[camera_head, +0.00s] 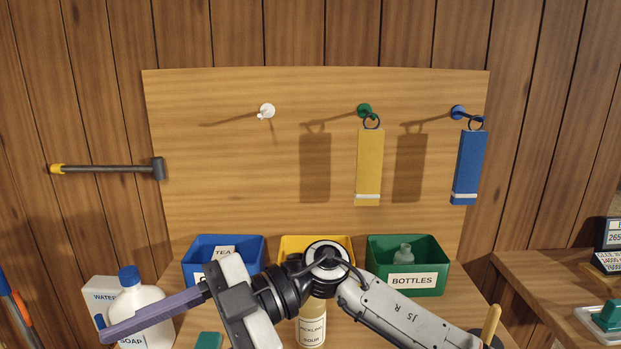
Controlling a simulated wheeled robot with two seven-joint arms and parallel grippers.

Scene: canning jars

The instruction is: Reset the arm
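My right arm (390,310) comes in from the lower right and reaches left across the front of the bins. Its gripper (112,333) points left, with purple fingers in front of the white soap bottle (152,300). The fingers overlap in this view, so I cannot tell whether they are apart or whether they touch the bottle. No held object shows. My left gripper is not in view.
Blue (190,252), yellow (285,240) and green (440,270) bins stand along the board. A labelled bottle (312,328) stands below the arm. Yellow (369,165) and blue (468,165) tags hang on pegs; the white peg (267,110) is bare. A hammer (110,168) is at left.

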